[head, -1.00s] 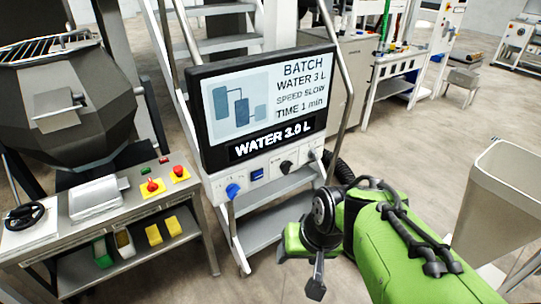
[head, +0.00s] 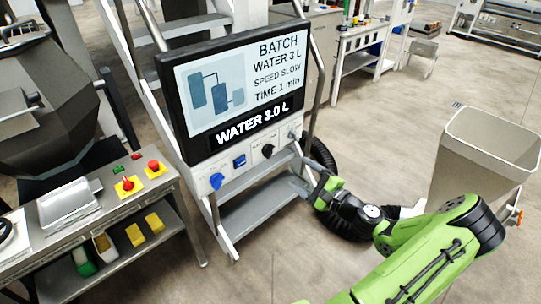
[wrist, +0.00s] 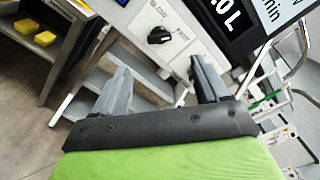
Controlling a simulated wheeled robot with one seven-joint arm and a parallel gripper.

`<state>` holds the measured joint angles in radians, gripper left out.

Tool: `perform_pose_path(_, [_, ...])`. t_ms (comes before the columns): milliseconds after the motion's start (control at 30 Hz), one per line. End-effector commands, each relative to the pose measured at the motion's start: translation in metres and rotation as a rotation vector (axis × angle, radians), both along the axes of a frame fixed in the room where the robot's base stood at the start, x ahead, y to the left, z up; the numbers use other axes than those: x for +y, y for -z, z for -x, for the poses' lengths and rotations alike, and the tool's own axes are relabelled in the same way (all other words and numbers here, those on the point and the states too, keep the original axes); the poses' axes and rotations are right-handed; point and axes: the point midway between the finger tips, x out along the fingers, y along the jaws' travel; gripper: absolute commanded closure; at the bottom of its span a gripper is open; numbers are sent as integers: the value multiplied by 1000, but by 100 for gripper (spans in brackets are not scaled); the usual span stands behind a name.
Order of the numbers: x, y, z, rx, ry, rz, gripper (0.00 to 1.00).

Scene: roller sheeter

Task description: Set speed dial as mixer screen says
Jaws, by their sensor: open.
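The mixer screen (head: 240,80) reads BATCH, WATER 3 L, SPEED SLOW, TIME 1 min, with WATER 3.0 L on a black strip below. The speed dial (head: 267,151) is a black knob on the white panel under the screen. In the wrist view the dial (wrist: 160,35) has SLOW at its left and FAST at its right; where its pointer stands I cannot tell surely. My gripper (head: 302,186) is open and empty, below and right of the dial in the head view. In the wrist view my gripper (wrist: 162,82) has the dial ahead, beyond its fingertips, untouched.
A blue knob (head: 217,181) and a blue switch (head: 239,161) sit left of the dial. Metal steps (head: 255,210) stand below the panel. A table with red buttons (head: 127,185) is at left, a pale bin (head: 488,150) at right.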

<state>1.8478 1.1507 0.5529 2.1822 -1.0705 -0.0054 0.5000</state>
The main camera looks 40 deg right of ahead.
Motion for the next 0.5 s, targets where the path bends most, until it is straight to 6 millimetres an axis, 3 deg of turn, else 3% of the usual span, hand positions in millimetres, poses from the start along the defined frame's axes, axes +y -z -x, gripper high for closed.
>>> perform_pose_path(300, [4,0,-82,0,-6,2,26])
perform_pose_path(500, [5,0,-113,1,-5,2,26])
